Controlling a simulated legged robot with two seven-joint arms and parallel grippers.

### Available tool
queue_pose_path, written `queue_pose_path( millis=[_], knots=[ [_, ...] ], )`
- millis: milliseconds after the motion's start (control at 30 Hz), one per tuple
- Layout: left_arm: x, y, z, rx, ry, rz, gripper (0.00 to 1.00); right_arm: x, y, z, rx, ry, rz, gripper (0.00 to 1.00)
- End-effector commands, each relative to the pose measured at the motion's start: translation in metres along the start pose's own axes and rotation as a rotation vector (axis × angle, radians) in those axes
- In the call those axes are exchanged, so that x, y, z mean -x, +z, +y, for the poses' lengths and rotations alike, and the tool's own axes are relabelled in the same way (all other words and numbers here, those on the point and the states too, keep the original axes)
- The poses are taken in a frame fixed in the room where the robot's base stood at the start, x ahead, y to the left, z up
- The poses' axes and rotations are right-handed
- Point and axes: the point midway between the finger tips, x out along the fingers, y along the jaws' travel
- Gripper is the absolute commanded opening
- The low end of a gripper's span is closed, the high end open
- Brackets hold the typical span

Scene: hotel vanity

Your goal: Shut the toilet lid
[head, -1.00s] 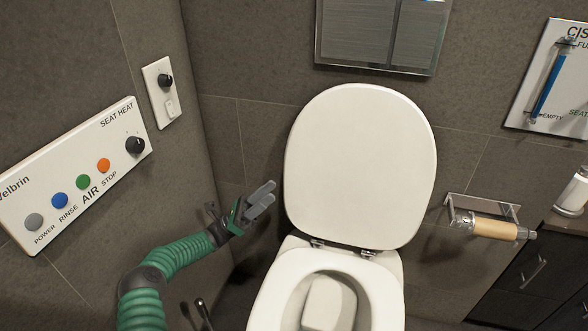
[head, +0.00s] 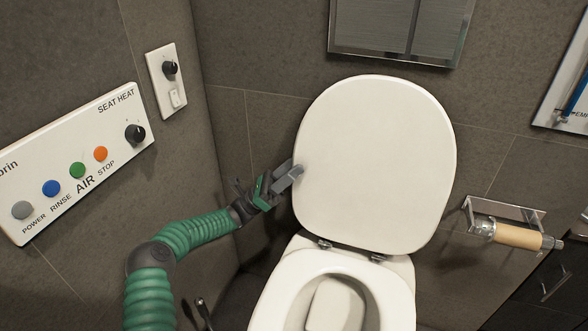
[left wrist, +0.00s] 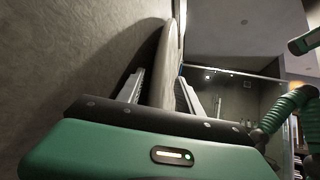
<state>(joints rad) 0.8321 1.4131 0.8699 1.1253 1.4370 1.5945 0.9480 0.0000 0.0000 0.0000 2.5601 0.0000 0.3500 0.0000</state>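The white toilet lid (head: 375,160) stands upright against its hinges, leaning back near the wall. The toilet seat and bowl (head: 285,300) are uncovered below it. My left gripper (head: 295,172) is at the lid's left edge, about mid-height, with a finger overlapping the lid's front face. In the left wrist view the lid's edge (left wrist: 168,70) runs between the two open fingers of the left gripper (left wrist: 164,90), one on the wall side and one on the room side. I cannot tell whether either finger touches the lid.
A button panel (head: 75,165) and a switch plate (head: 167,80) are on the left wall. A metal flush plate (head: 400,30) is above the lid.

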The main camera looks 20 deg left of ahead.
Motion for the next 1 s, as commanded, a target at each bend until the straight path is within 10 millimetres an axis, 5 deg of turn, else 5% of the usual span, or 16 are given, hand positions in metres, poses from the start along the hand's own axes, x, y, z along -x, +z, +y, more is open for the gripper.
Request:
queue_pose_path(
  millis=[300,1000],
  knots=[
    [0.0002,-0.0001,0.0003,0.000,0.001,0.001,0.01,0.0001,-0.0001,0.0000,0.000,0.000,0.000,0.46],
    [0.0005,0.0004,0.0017,-0.003,0.005,0.000,0.00,0.0002,-0.0001,0.0000,0.000,0.000,0.000,0.46]
  ],
)
